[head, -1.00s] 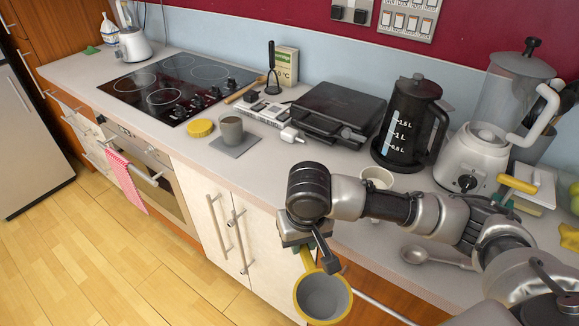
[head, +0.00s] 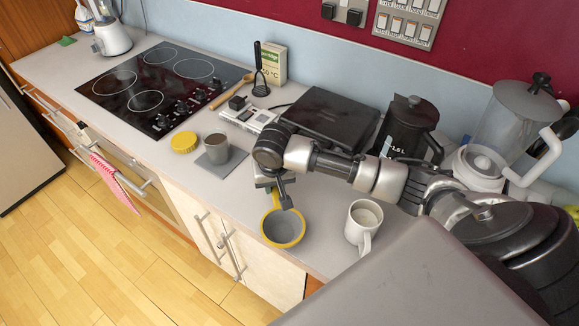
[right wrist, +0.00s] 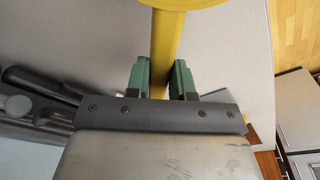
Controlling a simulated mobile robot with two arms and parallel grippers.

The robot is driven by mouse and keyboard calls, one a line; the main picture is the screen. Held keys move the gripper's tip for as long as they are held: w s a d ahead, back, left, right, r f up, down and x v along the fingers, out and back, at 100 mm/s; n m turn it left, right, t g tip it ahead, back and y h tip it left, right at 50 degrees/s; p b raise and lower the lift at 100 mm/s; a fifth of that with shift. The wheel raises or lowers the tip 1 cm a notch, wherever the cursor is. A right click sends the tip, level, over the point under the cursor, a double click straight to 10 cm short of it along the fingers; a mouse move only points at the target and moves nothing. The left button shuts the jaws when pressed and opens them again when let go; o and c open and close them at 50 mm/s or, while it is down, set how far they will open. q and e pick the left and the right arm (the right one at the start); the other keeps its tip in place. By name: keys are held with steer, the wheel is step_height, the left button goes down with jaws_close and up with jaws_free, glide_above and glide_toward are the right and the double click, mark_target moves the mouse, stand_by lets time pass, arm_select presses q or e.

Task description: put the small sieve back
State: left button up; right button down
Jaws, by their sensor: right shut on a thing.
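The small sieve (head: 283,229) has a yellow rim and handle and a grey bowl. In the head view it appears over the front part of the worktop, left of a white mug; I cannot tell its exact height. My right gripper (head: 274,188) is shut on its handle. In the right wrist view, the green fingers of the gripper (right wrist: 160,80) stand on both sides of the yellow sieve handle (right wrist: 168,45), and part of the rim shows at the top edge. My left gripper is not in view.
The white mug (head: 364,222) stands close to the right of the sieve. A grey cup (head: 217,146) on a square mat, a yellow lid (head: 184,142), a black grill (head: 330,118), a kettle (head: 405,128) and a blender (head: 505,125) stand around. The worktop front edge is near.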

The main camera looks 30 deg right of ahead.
steer(key=shift+w+d, duration=0.4)
steer(key=shift+d, duration=0.45)
steer(key=shift+w+d, duration=0.3)
steer(key=shift+d, duration=0.25)
steer(key=d, duration=0.1)
steer(key=w+d+p, duration=0.1)
steer(key=d, duration=0.1)
steer(key=shift+w+d+r, duration=0.15)
steer(key=shift+w+d, duration=0.1)
steer(key=shift+d, duration=0.15)
steer(key=shift+f+p, duration=0.45)
steer(key=shift+f, duration=0.4)
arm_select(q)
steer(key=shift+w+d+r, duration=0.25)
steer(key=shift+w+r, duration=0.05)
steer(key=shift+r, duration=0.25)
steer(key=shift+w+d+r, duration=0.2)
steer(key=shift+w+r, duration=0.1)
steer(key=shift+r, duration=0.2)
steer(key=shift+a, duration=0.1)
arm_select(e)
steer(key=shift+a+f, duration=0.1)
steer(key=shift+f, duration=0.05)
steer(key=c, duration=1)
jaws_free()
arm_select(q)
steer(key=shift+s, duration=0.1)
